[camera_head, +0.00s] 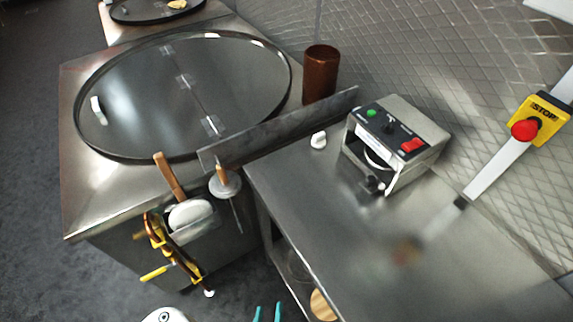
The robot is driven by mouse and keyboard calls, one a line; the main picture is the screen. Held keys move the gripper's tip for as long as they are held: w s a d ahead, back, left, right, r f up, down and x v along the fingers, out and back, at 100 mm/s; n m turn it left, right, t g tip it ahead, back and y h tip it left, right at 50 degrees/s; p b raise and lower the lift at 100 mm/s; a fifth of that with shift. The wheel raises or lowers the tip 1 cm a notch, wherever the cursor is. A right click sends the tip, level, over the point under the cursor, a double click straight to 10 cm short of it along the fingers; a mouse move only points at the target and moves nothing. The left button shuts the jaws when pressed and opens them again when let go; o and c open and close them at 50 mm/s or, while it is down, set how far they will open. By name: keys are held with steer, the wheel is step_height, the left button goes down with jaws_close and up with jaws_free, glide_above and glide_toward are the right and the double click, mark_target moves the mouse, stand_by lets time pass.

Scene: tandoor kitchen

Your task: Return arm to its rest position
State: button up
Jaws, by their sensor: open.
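My gripper (267,313) shows only at the bottom edge of the head view, as two teal fingertips pointing up. They are apart, with nothing visible between them. The rest of the gripper is cut off by the frame. A rounded white part, which seems to be of my own arm, shows at the bottom edge left of the fingertips. The fingertips appear in front of the dark floor, left of the steel table (430,245), with no visible contact.
A steel stand holds a large round dark plate (190,90). A rack with yellow-handled tools (165,250) hangs on its front. A red stop button (524,130) is at right. Floor (40,130) is clear at left.

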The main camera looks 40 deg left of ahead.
steer(key=w+d+r+m+t+h, duration=0.1)
steer(key=d+r+m+t+h, duration=0.4)
steer(key=d+r+m, duration=0.7)
steer(key=d+r+h, duration=0.2)
steer(key=d+r, duration=0.2)
steer(key=r, duration=0.5)
steer(key=shift+d+m+h, duration=0.3)
steer(key=shift+d+m, duration=0.1)
steer(key=shift+w, duration=0.1)
